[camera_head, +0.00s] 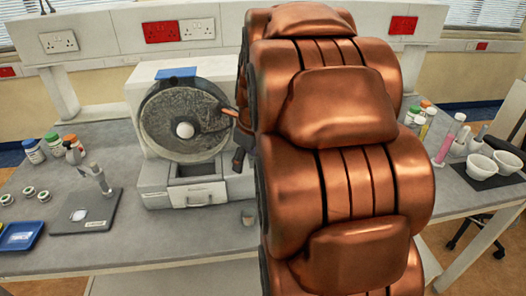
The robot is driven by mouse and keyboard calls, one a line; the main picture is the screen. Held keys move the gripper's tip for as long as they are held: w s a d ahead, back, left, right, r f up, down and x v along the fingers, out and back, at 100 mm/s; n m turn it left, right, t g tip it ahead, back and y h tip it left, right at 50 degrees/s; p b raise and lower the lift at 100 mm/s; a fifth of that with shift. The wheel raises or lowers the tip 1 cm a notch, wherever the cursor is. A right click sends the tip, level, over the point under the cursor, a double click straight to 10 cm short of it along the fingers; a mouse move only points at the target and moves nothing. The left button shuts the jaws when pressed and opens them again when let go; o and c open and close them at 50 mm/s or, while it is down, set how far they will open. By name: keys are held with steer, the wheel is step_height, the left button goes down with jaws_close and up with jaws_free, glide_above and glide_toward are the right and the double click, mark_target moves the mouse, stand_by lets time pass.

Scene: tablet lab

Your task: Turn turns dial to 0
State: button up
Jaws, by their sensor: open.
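A grey-white machine (152,172) with a round grey drum (165,118) and a pale centre hub (185,130) stands on the bench. A small drawer (199,194) is at its lower front. No turns dial can be made out; the right part of the machine front is hidden behind my copper-coloured arm. My gripper (236,136) shows only in part, as small dark and orange pieces at the arm's left edge, in front of the machine's right side. It is open, and nothing is seen held in it. Whether it touches the machine cannot be told.
A dark pad (75,224) with a small dish, several capped bottles (33,151) and a blue tray (20,235) lie to the left. White bowls (481,166) stand on a dark mat at the right. The bench front before the machine is mostly clear.

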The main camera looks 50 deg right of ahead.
steer(key=d+r+m+h, duration=0.1)
steer(key=d+m, duration=0.6)
steer(key=d, duration=0.2)
steer(key=shift+m+t, duration=0.3)
steer(key=shift+t, duration=0.1)
steer(key=shift+w+p+x, duration=0.15)
steer(key=shift+p+x, duration=0.5)
steer(key=shift+x, duration=1.3)
steer(key=shift+w+p+x, duration=0.1)
steer(key=shift+p+x, duration=0.55)
steer(key=shift+x, duration=1.3)
steer(key=shift+r, duration=0.1)
jaws_close()
